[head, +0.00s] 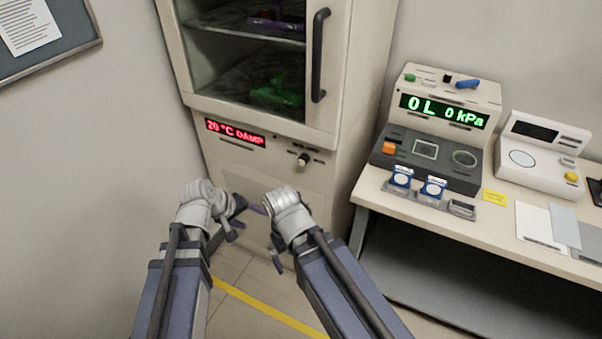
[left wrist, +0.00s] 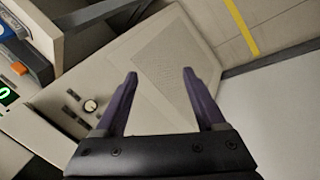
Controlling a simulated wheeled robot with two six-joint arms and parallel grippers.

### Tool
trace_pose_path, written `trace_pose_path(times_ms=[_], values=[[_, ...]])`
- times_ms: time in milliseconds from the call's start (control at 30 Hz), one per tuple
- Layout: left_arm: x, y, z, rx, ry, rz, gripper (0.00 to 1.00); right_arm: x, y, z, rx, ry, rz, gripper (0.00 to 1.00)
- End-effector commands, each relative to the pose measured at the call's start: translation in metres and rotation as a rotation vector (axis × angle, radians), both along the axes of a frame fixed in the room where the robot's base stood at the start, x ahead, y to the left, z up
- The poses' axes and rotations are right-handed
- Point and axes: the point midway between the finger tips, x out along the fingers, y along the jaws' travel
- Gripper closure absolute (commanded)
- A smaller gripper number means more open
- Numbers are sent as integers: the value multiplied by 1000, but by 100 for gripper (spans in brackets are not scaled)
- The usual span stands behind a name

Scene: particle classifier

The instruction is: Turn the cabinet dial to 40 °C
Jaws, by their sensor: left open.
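The cabinet (head: 325,185) stands ahead of me, and its lower panel carries a small round dial (head: 303,160). In the left wrist view the dial (left wrist: 91,105) shows as a pale knob left of the fingers. A red display (head: 235,133) left of the dial appears to read 20 °C DAMP. My left gripper (head: 255,209) is below and left of the dial, apart from it. In the left wrist view its purple fingers (left wrist: 160,73) are spread and empty. My right gripper (head: 277,258) points down below the dial; its jaws are too small to read.
The cabinet's upper glass door has a black handle (head: 320,55) above the dial. A desk (head: 440,222) at the right carries a pressure console (head: 445,110) and a white instrument (head: 540,158). The wall is at the left. Yellow tape (head: 265,309) crosses the floor.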

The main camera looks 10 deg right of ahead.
Motion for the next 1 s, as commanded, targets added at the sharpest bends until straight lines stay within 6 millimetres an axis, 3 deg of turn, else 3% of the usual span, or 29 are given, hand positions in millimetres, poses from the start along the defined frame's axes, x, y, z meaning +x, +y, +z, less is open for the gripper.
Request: trace_pose_path(times_ms=[33,100,300,400,533,700,1000], values=[[11,-15,-13,-83,-20,49,28,0,0,-22,0,0,0,0],[25,-38,-14,-218,-39,127,28,0,0,-40,0,0,0,0],[69,-105,-8,-738,-18,424,28,0,0,-104,0,0,0,0],[88,-124,0,-1016,53,589,28,0,0,-133,0,0,0,0],[107,-132,5,-1304,171,771,28,0,0,-161,0,0,1,0],[120,-131,6,-1522,291,922,28,0,0,-179,0,0,1,0],[125,-130,9,-1588,335,971,28,0,0,-180,0,0,1,0]])
